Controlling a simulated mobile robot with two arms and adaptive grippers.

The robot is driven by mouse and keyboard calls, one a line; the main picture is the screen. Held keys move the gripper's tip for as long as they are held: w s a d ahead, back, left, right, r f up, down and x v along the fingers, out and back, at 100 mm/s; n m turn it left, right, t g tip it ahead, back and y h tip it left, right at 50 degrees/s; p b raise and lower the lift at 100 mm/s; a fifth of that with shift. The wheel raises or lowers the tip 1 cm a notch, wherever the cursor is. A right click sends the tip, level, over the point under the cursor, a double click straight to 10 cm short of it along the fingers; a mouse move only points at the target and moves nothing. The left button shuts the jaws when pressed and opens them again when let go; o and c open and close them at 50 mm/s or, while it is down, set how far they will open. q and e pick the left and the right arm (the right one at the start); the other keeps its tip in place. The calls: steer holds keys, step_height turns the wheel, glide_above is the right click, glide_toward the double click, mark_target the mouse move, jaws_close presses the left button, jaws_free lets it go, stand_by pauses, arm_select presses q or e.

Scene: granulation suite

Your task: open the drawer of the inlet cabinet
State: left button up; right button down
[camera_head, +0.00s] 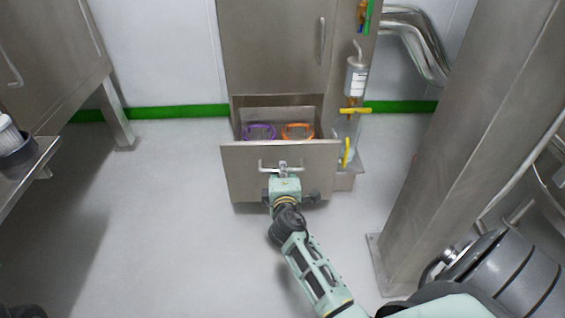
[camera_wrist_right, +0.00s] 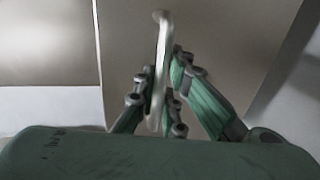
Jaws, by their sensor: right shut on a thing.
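The inlet cabinet (camera_head: 275,45) is a tall steel unit at the back centre of the head view. Its bottom drawer (camera_head: 240,165) is pulled out, and its inside shows from above. In it are a purple ring-shaped item (camera_head: 260,131) and an orange one (camera_head: 297,131). My right gripper (camera_head: 283,170) is at the drawer front, shut on the bar handle (camera_head: 266,169). In the right wrist view the handle (camera_wrist_right: 161,60) passes between the green fingers of the gripper (camera_wrist_right: 160,95). My left gripper does not show.
A steel column (camera_head: 460,130) stands to the right, near my right arm. A steel bench (camera_head: 30,165) is at the left. Pipes and a yellow-handled valve (camera_head: 355,110) are on the cabinet's right side. The floor left of the drawer is clear.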

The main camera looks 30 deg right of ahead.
steer(key=shift+s+a, duration=0.1)
stand_by(0.3)
steer(key=c, duration=1.8)
jaws_free()
steer(key=v, duration=1.2)
steer(key=shift+s+f, duration=0.1)
steer(key=shift+f, duration=0.05)
